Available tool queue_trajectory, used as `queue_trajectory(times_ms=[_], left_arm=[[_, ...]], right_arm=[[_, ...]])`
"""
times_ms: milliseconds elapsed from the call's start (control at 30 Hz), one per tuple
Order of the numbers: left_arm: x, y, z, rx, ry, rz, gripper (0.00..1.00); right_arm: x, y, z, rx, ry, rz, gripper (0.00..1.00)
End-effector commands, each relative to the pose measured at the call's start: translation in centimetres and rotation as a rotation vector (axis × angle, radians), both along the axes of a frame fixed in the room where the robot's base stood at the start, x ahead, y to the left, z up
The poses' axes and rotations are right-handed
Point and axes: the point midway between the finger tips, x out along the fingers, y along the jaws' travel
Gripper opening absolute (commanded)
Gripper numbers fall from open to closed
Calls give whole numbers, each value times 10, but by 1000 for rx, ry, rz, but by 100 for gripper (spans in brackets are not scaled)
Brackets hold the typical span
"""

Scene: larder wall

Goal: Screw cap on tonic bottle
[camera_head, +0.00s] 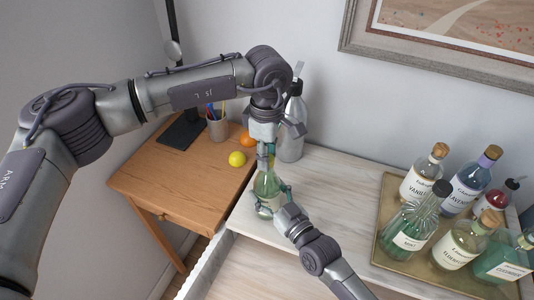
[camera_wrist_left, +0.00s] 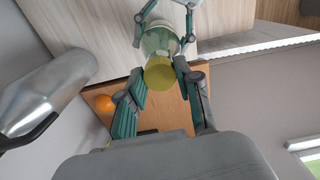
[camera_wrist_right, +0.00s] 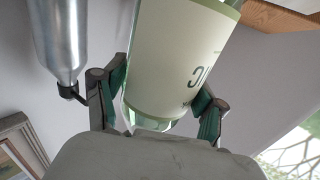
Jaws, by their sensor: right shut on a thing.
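The tonic bottle (camera_head: 267,190), green glass with a pale label, stands upright at the left end of the marble-topped counter. My right gripper (camera_head: 272,198) is shut on its body; the right wrist view shows the label (camera_wrist_right: 180,60) between the fingers. A yellowish cap (camera_wrist_left: 160,73) shows in the left wrist view, over the bottle's top. My left gripper (camera_wrist_left: 160,78) is above the bottle, pointing down, with a finger on each side of the cap. Whether these fingers press on the cap is unclear. The bottle's mouth and thread are hidden.
A grey metal bottle (camera_head: 292,130) stands close behind the tonic bottle. A brass tray (camera_head: 393,195) with several labelled bottles is at the right. A wooden desk at the left bears a lemon (camera_head: 237,159), an orange (camera_head: 248,138) and a pen cup (camera_head: 217,127). The counter between bottle and tray is clear.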

Motion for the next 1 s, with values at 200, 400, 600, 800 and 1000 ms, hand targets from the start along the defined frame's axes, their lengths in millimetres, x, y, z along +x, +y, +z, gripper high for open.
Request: queue_trajectory(times_ms=[200, 400, 600, 800, 1000], left_arm=[[0, 0, 0, 0, 0, 3, 62], [0, 0, 0, 0, 0, 3, 62], [1, 0, 15, -1, -4, 3, 62], [1, 0, 57, -2, -5, 3, 62], [1, 0, 96, -2, -2, 3, 62]], right_arm=[[0, 0, 0, 0, 0, -1, 0], [0, 0, 0, 0, 0, -1, 0], [0, 0, 0, -1, -1, -1, 0], [0, 0, 0, -1, -1, -1, 0], [0, 0, 0, -1, -1, 0, 0]])
